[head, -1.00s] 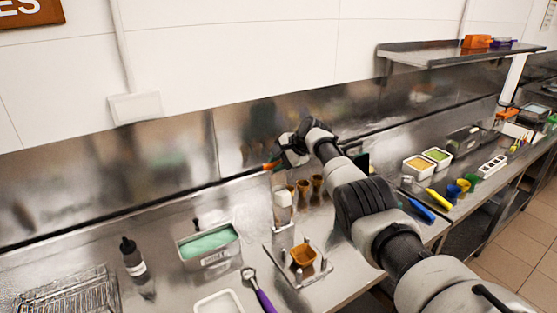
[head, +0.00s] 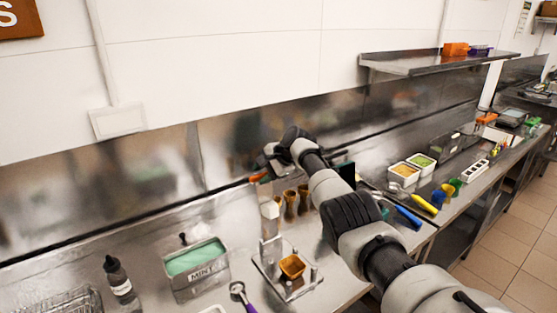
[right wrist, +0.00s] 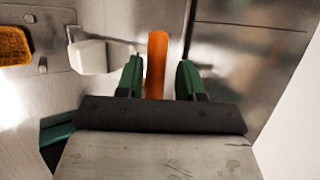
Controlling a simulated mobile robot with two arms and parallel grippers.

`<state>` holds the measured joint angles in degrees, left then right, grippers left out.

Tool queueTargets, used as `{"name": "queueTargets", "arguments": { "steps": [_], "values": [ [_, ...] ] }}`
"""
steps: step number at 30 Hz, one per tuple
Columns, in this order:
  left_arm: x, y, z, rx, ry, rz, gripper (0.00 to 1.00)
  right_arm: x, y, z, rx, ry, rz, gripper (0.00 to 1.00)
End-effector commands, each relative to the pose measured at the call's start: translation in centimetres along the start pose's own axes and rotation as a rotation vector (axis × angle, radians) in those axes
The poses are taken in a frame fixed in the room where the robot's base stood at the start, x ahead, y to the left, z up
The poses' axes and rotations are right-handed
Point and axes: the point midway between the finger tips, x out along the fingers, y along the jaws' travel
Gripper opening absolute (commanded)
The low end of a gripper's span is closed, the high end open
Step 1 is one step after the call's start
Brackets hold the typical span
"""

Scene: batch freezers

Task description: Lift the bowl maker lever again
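The bowl maker stands on the counter in the head view, with a metal base plate (head: 268,273), a brown waffle bowl (head: 292,267) on it and a pale press block (head: 270,210) above and behind. Its orange lever handle (head: 258,177) is raised near the back wall. My right gripper (head: 267,170) is at this handle. In the right wrist view the orange handle (right wrist: 157,65) stands between the green fingers of my right gripper (right wrist: 158,75), with a narrow gap on each side. The press block (right wrist: 88,57) and bowl (right wrist: 14,46) show at left there. My left gripper is out of view.
A mint tub (head: 195,265) and a dark bottle (head: 117,277) stand left of the bowl maker. Several brown cones (head: 290,203) stand behind it, close to my right arm. A purple-handled scoop (head: 240,292) lies in front. The steel wall is close behind the lever.

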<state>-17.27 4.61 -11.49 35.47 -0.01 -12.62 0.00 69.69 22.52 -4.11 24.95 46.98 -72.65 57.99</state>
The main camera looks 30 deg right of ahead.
Motion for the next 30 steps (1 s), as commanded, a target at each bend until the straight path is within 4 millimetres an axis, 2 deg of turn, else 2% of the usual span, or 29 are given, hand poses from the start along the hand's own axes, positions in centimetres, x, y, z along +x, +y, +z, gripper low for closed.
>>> {"name": "queueTargets", "arguments": {
  "steps": [1, 5, 18, 24, 30],
  "values": [
    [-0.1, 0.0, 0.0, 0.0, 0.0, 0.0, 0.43, 0.3, 0.9, -0.1, 0.005, -0.002, 0.019, 0.45],
    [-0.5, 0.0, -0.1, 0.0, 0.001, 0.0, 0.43, -1.3, 0.9, 0.0, 0.002, 0.002, 0.018, 0.45],
    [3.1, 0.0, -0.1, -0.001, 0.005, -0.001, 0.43, -9.4, 0.6, 0.3, -0.005, 0.006, -0.01, 0.45],
    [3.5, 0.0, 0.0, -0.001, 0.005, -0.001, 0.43, -11.2, 0.4, 0.5, -0.005, 0.005, -0.012, 0.45],
    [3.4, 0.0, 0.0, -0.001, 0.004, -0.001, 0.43, -11.4, 0.3, 0.5, -0.006, 0.005, -0.013, 0.45]
  ]
}}
